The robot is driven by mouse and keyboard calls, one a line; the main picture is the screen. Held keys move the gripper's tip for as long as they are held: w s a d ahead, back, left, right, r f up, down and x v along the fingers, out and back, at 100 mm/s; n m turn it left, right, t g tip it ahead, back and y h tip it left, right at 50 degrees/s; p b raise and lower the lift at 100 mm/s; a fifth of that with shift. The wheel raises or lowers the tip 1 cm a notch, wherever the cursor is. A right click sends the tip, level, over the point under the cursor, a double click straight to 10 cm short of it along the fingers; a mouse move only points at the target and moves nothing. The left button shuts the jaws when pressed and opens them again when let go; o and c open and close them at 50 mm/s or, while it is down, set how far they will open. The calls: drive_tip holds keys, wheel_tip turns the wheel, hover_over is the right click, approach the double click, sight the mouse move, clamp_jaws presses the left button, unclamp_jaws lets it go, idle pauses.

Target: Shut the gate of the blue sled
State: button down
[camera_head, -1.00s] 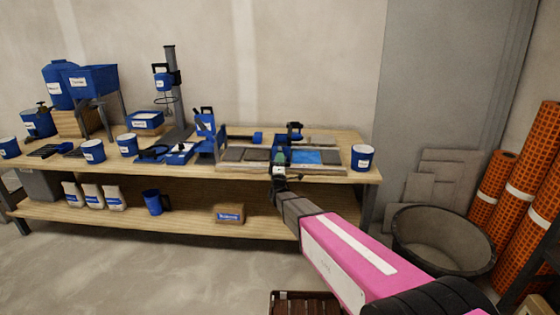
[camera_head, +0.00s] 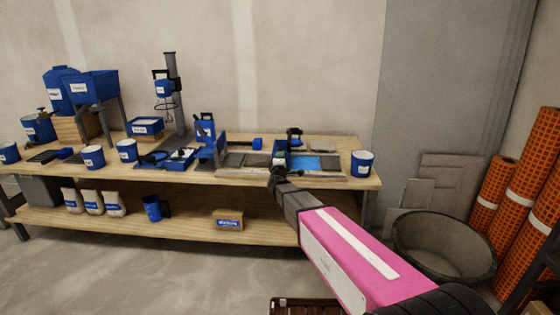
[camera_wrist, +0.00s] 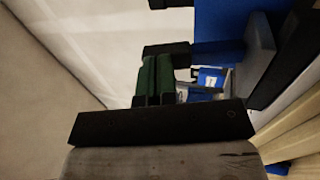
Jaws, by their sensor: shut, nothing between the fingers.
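The blue sled (camera_head: 281,147) stands on the tile strip near the right end of the bench, with a black part on top. My gripper (camera_head: 279,164) is at its near side, in front of it and overlapping its lower part. In the wrist view my gripper's green fingers (camera_wrist: 155,74) are shut with nothing between them. A blue panel (camera_wrist: 218,22), probably part of the sled, fills the top right there, with dark parts beside it. I cannot tell whether the fingers touch it. I cannot make out the gate or its position.
Grey tiles (camera_head: 236,160) and a bright blue patch (camera_head: 306,163) lie along the wooden bench (camera_head: 345,182). A blue-and-white bucket (camera_head: 362,164) stands at its right end. Blue tools and containers crowd the left. A black tub (camera_head: 444,245) stands on the floor at right.

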drive_tip(key=shift+w+r, duration=0.6)
drive_tip(key=shift+w, duration=0.35)
drive_tip(key=shift+w+r, duration=0.1)
drive_tip(key=shift+w, duration=0.05)
